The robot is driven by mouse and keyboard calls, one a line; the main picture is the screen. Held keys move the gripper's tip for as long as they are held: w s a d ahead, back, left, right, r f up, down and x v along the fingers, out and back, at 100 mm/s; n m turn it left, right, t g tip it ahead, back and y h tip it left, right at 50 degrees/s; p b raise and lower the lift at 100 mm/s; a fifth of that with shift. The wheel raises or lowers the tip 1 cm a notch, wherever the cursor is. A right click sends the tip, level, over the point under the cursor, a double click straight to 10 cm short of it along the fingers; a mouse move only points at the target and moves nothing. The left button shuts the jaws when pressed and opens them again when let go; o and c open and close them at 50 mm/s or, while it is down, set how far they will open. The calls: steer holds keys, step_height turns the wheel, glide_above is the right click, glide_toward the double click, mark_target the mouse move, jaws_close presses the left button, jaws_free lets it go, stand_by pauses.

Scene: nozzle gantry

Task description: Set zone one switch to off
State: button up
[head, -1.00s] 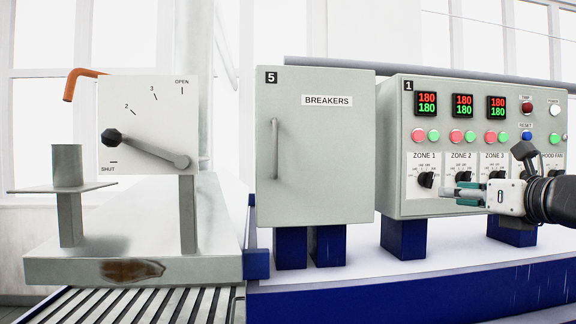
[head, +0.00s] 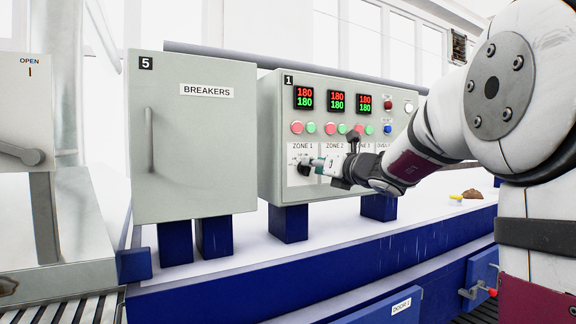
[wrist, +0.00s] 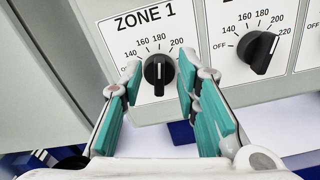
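The zone one switch is a black rotary knob (wrist: 159,74) on a white plate marked ZONE 1, with a scale of 140, 160, 180 and 200. Its grip ridge stands roughly upright in the wrist view; I cannot tell the exact setting. It also shows small in the head view (head: 303,169), partly behind the fingertips. My gripper (wrist: 159,84) is open, its teal-padded fingers to the left and right of the knob, with a visible gap on each side. In the head view my gripper (head: 314,163) is at the ZONE 1 plate.
The zone two knob (wrist: 257,50) is close on the right. Coloured buttons (head: 297,128) and red-green displays (head: 303,98) sit above the knobs. The breakers cabinet (head: 190,130) stands left of the control panel (head: 267,140). A blue-edged white bench (head: 250,268) runs below.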

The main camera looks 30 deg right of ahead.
steer(key=shift+w+a, duration=0.1)
steer(key=shift+w, duration=0.55)
jaws_close()
